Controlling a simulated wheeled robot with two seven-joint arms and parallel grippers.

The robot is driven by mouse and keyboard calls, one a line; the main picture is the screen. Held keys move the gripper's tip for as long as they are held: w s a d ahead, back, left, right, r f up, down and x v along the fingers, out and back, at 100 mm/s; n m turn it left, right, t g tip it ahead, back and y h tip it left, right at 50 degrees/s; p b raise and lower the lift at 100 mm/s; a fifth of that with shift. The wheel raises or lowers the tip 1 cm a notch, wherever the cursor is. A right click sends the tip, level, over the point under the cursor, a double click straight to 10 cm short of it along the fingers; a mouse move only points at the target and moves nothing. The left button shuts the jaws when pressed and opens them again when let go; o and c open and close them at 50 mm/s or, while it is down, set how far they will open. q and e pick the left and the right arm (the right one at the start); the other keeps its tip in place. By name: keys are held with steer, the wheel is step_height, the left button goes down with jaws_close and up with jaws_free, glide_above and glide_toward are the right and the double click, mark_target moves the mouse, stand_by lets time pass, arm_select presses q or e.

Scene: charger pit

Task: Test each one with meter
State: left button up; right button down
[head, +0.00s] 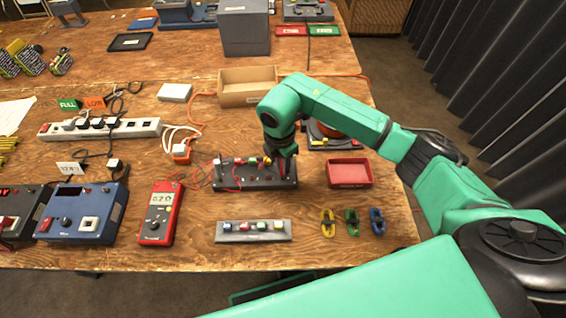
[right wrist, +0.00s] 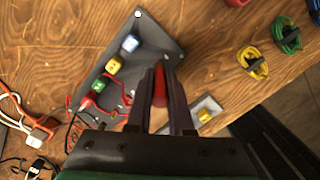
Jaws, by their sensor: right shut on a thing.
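A dark test board (head: 230,184) lies mid-table, with coloured pieces and red leads on it. My right gripper (head: 283,158) is over the board's right end. In the right wrist view its fingers (right wrist: 160,88) are shut on a slim red piece (right wrist: 160,90); I cannot tell whether it touches the board. The red meter (head: 160,212) lies left of the board, its display lit. A grey strip (head: 253,238) with several coloured blocks lies in front. My left gripper is not in view.
A red tray (head: 348,182) and yellow, green and blue cable loops (head: 351,222) lie right of the board. A blue power unit (head: 82,212), power strip (head: 100,131) and wooden box (head: 248,98) stand around. Red leads and white cords cross the table left of the board.

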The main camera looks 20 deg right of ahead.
steer(key=shift+f, duration=0.3)
stand_by(0.5)
steer(key=shift+c, duration=2.1)
jaws_free()
steer(key=shift+r, duration=0.1)
step_height(320, 180, up, 8)
steer(key=p, duration=0.5)
steer(key=shift+f, duration=0.3)
